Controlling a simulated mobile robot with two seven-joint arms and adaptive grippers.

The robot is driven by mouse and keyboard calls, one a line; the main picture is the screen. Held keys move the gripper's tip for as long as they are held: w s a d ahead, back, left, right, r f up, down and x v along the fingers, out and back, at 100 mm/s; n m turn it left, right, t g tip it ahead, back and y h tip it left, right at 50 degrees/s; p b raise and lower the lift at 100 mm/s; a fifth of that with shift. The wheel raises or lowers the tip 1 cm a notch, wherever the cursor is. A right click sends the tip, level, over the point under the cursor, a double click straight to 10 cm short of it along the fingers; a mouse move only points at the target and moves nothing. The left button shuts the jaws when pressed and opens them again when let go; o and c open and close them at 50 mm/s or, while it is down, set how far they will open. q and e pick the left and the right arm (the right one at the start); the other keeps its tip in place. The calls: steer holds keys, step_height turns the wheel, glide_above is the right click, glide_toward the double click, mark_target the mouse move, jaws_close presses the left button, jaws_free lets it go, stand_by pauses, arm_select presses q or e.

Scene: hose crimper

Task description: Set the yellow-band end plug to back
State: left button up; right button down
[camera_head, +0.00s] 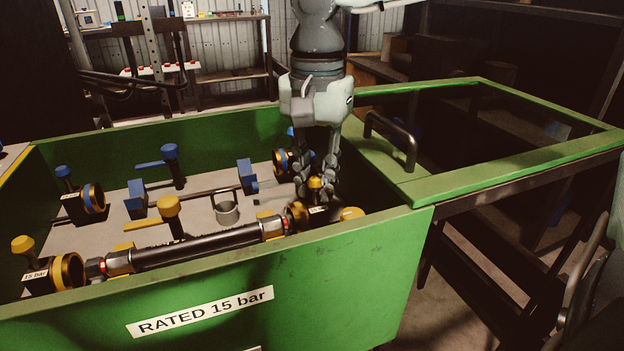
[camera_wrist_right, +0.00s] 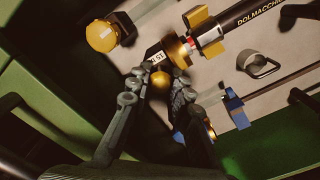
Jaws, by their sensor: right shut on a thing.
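The yellow-band end plug (camera_head: 296,216) sits at the right end of a black hose (camera_head: 200,247), inside a green bench box. It has a yellow-gold band, a small white label and a yellow knob (camera_head: 315,183). My right gripper (camera_head: 316,180) reaches down from above and is shut on this knob. In the right wrist view, the knob (camera_wrist_right: 160,80) shows between the two fingertips, and the plug's band (camera_wrist_right: 178,48) lies just beyond, by the hose fitting. The fingers hide part of the plug. My left gripper is not in view.
The green front wall (camera_head: 240,290) reads "RATED 15 bar".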

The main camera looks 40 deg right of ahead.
steer(key=d, duration=0.2)
steer(key=shift+s+d, duration=0.3)
steer(key=shift+d, duration=0.1)
steer(key=c, duration=1.4)
jaws_free()
steer(key=shift+d, duration=0.1)
steer(key=shift+r, duration=0.1)
step_height(320, 180, up, 12)
steer(key=shift+s, duration=0.1)
